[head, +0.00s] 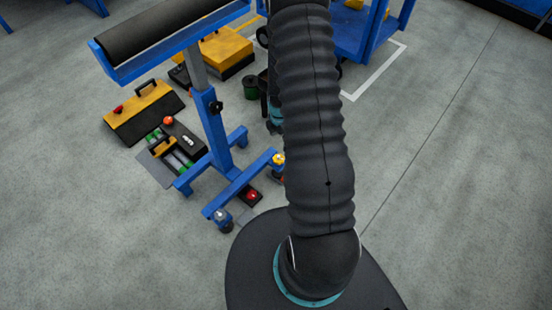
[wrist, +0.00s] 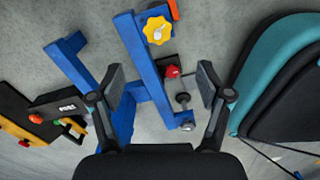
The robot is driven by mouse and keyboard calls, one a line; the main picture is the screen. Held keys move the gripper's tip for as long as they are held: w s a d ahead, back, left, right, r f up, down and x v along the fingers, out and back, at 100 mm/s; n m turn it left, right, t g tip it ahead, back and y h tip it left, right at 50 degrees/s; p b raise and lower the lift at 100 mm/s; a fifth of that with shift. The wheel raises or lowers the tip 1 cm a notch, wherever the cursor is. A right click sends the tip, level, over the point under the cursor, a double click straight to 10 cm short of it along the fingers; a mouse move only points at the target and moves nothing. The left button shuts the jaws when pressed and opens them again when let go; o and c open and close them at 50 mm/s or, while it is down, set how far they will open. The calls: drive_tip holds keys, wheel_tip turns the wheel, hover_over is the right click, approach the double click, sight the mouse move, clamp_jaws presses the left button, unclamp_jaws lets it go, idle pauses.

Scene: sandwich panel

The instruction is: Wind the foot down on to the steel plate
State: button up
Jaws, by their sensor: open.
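The blue roller stand (head: 222,140) has a floor beam with an adjuster at each end. At one end a yellow star knob (head: 279,158) sits on top; it also shows in the wrist view (wrist: 156,30), with an orange part beside it. A small light grey patch (head: 243,215) near that end may be the steel plate; I cannot tell. My gripper (wrist: 160,82) is open and empty, its fingers spread on both sides of the beam in the picture. In the head view my arm hides it.
A dark block with a red knob (head: 252,196) lies beside the beam. A yellow-and-black toolbox (head: 145,112) and a case with tools (head: 172,150) lie to the left. A blue cart (head: 365,35) stands behind my arm. The floor at right is clear.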

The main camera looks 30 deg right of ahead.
sight(279, 159)
wheel_tip(279, 159, down, 13)
drive_tip(key=shift+r, duration=0.2)
idle(0.3)
